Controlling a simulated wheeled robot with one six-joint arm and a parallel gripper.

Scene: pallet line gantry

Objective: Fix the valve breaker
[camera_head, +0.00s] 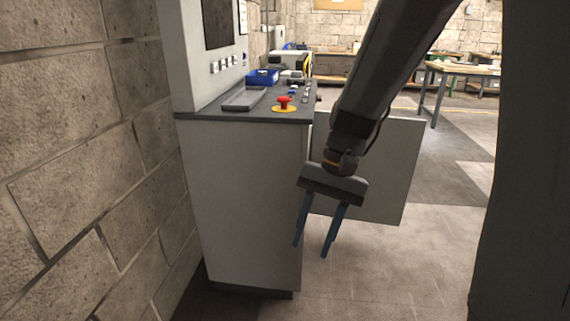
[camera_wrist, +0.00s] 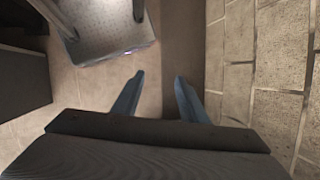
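A grey control cabinet (camera_head: 245,190) stands against the stone wall, with a red mushroom button (camera_head: 284,101) on a yellow base on its top. A flat grey panel (camera_head: 385,170), which looks like an open cabinet door, stands out to the right of the cabinet. No part is clearly recognisable as the valve breaker, and the cabinet's inside is hidden. My gripper (camera_head: 311,250) points down in front of the panel and the cabinet's right edge. Its two blue fingers are apart and empty, also in the wrist view (camera_wrist: 158,78).
The stone wall (camera_head: 90,160) runs close along the left. A blue tray (camera_head: 262,76) sits on the cabinet top. A workbench (camera_head: 450,75) stands at the back right. Tiled floor right of the cabinet is clear. A textured metal plate (camera_wrist: 110,25) shows in the wrist view.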

